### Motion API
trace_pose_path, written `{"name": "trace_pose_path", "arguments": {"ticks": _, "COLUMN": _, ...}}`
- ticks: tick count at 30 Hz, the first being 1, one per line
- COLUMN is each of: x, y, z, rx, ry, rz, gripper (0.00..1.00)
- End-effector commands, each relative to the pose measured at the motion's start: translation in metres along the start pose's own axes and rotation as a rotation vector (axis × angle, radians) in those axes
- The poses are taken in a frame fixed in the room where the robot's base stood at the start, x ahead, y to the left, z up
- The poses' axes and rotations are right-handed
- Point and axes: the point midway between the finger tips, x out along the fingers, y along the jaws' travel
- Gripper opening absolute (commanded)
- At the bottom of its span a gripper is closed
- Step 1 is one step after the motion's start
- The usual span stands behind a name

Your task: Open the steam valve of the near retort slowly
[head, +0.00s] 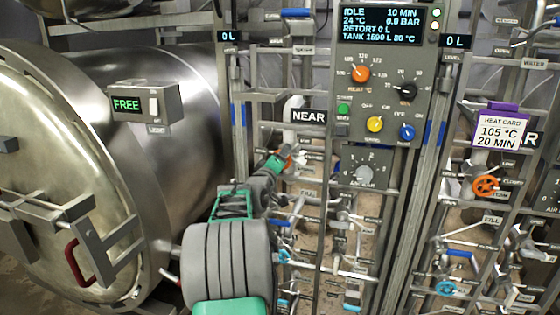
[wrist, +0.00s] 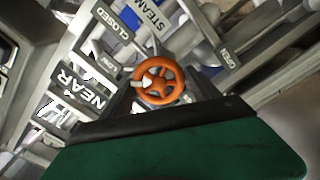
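The near retort's steam valve has an orange handwheel (wrist: 159,81) with a pale pointer at its hub. In the wrist view it sits under a STEAM label (wrist: 148,17), between a CLOSED label (wrist: 112,22) and an OPEN label (wrist: 229,57). In the head view only a sliver of the orange wheel (head: 287,153) shows behind my gripper (head: 277,162), which reaches up to it. In the wrist view the green and black gripper body fills the bottom, directly in front of the wheel. The fingertips are not clear, so I cannot tell whether they touch or grip the rim.
The NEAR sign (head: 309,116) is beside the valve. A control panel (head: 385,75) reads IDLE, 0.0 BAR. The retort door (head: 70,130) is at left, with a FREE display (head: 127,104). Another orange wheel (head: 486,186) is at right, below a heat card (head: 497,130). Pipes crowd the rack.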

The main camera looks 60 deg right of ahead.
Motion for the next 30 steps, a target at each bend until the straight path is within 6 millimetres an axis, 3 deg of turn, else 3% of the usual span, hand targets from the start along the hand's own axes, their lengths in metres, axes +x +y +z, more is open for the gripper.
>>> {"name": "trace_pose_path", "arguments": {"ticks": 4, "x": 0.0, "y": 0.0, "z": 0.0, "rx": 0.0, "ry": 0.0, "rz": 0.0, "gripper": 0.83}}
{"name": "trace_pose_path", "arguments": {"ticks": 13, "x": -0.005, "y": 0.0, "z": 0.0, "rx": 0.001, "ry": 0.001, "rz": 0.0, "gripper": 0.83}}
{"name": "trace_pose_path", "arguments": {"ticks": 24, "x": -0.07, "y": -0.002, "z": 0.0, "rx": 0.0, "ry": 0.002, "rz": 0.0, "gripper": 0.83}}
{"name": "trace_pose_path", "arguments": {"ticks": 30, "x": -0.079, "y": -0.001, "z": 0.0, "rx": 0.001, "ry": 0.0, "rz": -0.001, "gripper": 0.83}}
